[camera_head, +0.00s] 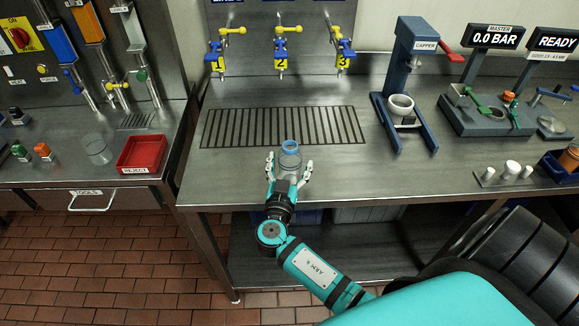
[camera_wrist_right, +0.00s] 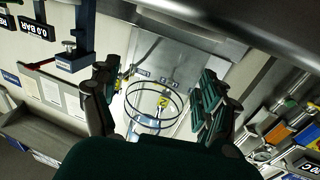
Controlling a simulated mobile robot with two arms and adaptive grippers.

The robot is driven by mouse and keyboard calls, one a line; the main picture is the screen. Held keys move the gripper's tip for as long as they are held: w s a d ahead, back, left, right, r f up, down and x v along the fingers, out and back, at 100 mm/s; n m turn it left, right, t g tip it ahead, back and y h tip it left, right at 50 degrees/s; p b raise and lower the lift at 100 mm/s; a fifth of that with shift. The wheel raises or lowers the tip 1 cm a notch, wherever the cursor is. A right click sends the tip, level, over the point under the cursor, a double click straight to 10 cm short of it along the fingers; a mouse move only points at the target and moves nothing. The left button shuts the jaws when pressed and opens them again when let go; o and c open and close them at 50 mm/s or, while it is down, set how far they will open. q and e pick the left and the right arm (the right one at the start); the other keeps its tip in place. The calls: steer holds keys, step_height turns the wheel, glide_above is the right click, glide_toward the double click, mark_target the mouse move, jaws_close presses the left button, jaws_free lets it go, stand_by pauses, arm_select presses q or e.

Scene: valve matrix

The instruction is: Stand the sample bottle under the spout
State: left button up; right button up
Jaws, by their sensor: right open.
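The sample bottle (camera_head: 290,148) is clear with a blue ring at its top. It stands upright near the front edge of the steel bench, in front of the drain grate. My right gripper (camera_head: 289,168) is open, with one finger on each side of the bottle; I cannot tell whether either touches it. In the right wrist view the clear bottle (camera_wrist_right: 152,112) shows between the two spread dark fingers (camera_wrist_right: 158,100). Three blue spouts with yellow handles hang on the back panel: number 1 (camera_head: 220,62), number 2 (camera_head: 282,58) and number 3 (camera_head: 344,58).
The slotted drain grate (camera_head: 283,127) lies below the spouts. A blue capper (camera_head: 405,75) stands to its right, then a test station (camera_head: 485,110). A red reject tray (camera_head: 141,154) and a clear beaker (camera_head: 97,148) are on the left bench. The bench left of the bottle is clear.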

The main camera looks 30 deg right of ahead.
mark_target(288, 177)
steer(key=shift+r+p, duration=0.15)
steer(key=shift+p, duration=0.3)
steer(key=shift+r+p, duration=0.1)
steer(key=shift+p, duration=0.4)
steer(key=s+a+b, duration=0.1)
steer(key=s+a+f+b, duration=0.1)
steer(key=s+a+b, duration=0.1)
steer(key=b, duration=0.1)
steer(key=shift+s+f, duration=0.15)
steer(key=shift+f, duration=0.15)
steer(key=b+v, duration=0.5)
steer(key=v, duration=0.8)
steer(key=shift+r, duration=0.5)
